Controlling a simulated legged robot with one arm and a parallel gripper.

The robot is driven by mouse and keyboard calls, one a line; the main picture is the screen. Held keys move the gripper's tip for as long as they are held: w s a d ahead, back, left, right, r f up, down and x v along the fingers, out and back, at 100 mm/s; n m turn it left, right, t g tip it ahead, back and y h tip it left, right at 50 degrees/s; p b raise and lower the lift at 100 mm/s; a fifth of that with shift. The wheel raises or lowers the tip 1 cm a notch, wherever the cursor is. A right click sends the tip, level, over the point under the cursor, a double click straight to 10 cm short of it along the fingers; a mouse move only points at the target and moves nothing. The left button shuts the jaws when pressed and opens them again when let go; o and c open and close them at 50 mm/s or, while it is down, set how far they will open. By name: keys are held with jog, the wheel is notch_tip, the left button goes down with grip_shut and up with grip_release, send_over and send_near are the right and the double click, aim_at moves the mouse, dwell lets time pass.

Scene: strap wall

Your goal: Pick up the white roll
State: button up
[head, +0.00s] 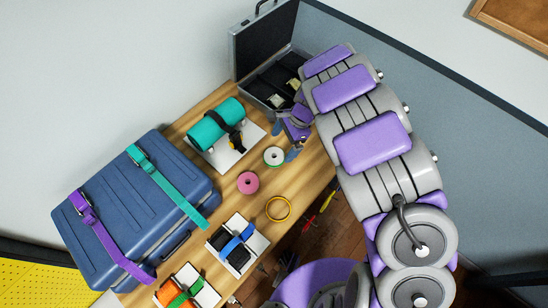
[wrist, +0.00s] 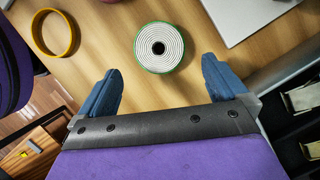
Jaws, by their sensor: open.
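The white roll (head: 274,157) lies flat on the wooden table, showing a spiral face, a dark centre hole and a green outer edge. In the wrist view the white roll (wrist: 159,47) sits ahead of and between my fingertips, apart from both. My gripper (wrist: 160,75) is open and empty, with its two blue fingers spread wide. In the head view my gripper (head: 293,143) is right beside the roll, partly covered by my arm.
A pink roll (head: 248,183) and a yellow ring (head: 278,209) lie nearby on the table (head: 225,197). A teal roll (head: 216,124) rests on a white stand. An open black case (head: 262,55) stands behind. A blue suitcase (head: 135,210) with straps is at left.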

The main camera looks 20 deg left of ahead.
aim_at(275, 155)
jog(key=shift+s+a+f, duration=0.1)
jog(key=shift+s+f, duration=0.05)
jog(key=shift+f, duration=0.3)
jog(key=x, duration=0.2)
jog(key=b+x, duration=0.1)
jog(key=x, duration=0.2)
jog(key=shift+s+a, duration=0.1)
jog(key=shift+a, duration=0.3)
jog(key=shift+d, duration=0.15)
jog(key=shift+r, duration=0.1)
jog(key=shift+c, duration=0.2)
jog(key=c, duration=0.5)
